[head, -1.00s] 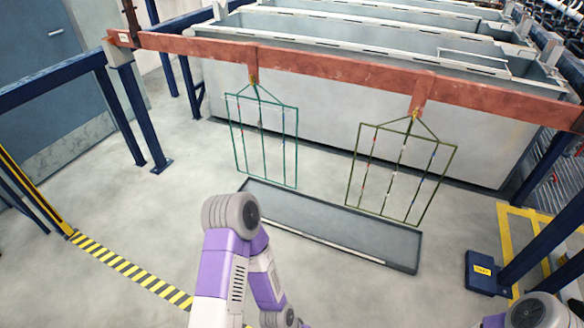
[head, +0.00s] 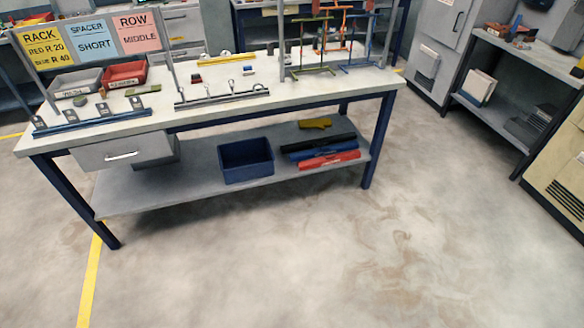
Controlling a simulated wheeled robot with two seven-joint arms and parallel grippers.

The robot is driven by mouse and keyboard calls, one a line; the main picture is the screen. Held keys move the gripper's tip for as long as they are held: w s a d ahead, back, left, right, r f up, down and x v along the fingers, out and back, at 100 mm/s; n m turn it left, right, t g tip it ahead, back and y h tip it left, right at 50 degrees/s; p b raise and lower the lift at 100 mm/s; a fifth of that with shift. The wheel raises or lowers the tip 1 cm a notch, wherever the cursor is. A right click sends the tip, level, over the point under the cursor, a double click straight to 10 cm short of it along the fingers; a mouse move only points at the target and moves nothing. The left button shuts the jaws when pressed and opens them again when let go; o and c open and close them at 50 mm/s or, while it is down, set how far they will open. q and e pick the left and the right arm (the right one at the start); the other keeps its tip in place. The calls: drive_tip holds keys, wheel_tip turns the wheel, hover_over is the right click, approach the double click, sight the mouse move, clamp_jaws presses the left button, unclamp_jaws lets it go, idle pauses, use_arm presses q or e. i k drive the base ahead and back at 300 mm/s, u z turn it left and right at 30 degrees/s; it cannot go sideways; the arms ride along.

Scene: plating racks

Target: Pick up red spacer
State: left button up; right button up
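A small red piece (head: 195,79) lies on the workbench top (head: 160,115), left of the middle. It is too small to tell for sure whether it is the red spacer. A red bin (head: 124,74) stands further left on the bench, beside a grey bin (head: 76,84). A sign above (head: 90,37) reads "SPACER SHORT". Neither of my grippers is in view, and the bench is some distance off.
Racks on stands (head: 315,70) occupy the bench's right part. A rail with upright pegs (head: 222,98) lies along its front edge. A blue crate (head: 246,160) sits on the lower shelf. The floor (head: 330,255) before the bench is clear.

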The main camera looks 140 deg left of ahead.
sight(320, 162)
drive_tip(key=u, duration=1.2)
drive_tip(key=i, duration=1.1)
drive_tip(key=u, duration=2.05)
drive_tip(key=i, duration=2.3)
drive_tip(key=u, duration=1.45)
drive_tip(key=i, duration=1.4)
drive_tip(key=u, duration=1.1)
